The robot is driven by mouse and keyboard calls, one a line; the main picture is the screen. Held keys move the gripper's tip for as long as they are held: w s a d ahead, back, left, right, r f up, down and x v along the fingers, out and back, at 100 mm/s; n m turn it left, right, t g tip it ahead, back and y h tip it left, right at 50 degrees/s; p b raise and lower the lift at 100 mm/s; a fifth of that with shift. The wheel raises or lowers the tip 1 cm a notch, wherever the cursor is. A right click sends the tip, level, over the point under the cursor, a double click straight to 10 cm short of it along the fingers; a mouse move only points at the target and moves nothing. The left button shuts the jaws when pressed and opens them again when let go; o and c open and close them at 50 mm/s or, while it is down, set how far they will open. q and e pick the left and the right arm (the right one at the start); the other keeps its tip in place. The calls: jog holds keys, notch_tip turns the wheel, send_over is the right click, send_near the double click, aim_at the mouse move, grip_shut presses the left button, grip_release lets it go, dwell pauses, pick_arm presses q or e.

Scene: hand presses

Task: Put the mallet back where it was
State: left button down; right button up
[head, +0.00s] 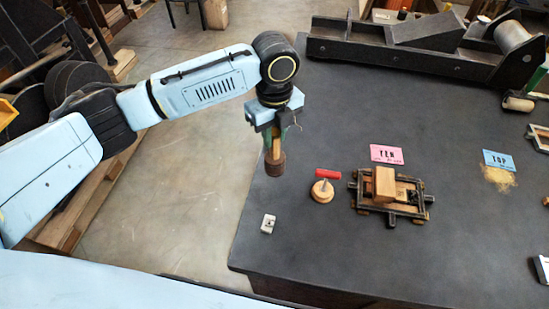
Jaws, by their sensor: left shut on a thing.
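My left gripper (273,128) is shut on the mallet (275,163), near the table's left edge. The mallet hangs with its brown, round head downward and its light wooden handle up between the fingers. Its upper handle is hidden by the gripper. The head appears to be above the table, but I cannot tell how high. My right gripper is not in view.
The dark table (310,240) carries a small wooden press (385,185), a red cylinder (328,173), a round wooden piece with a peg (322,191) and a white block (268,224). A pink card (386,154) and blue card (498,160) lie behind.

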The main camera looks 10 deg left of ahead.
aim_at(274, 151)
pick_arm(q)
jog(key=shift+f, duration=3.1)
jog(key=c, duration=1.2)
grip_release()
jog(key=shift+c, duration=0.2)
notch_tip(274, 151, up, 12)
jog(key=shift+r+b, duration=0.1)
jog(key=shift+b, duration=0.25)
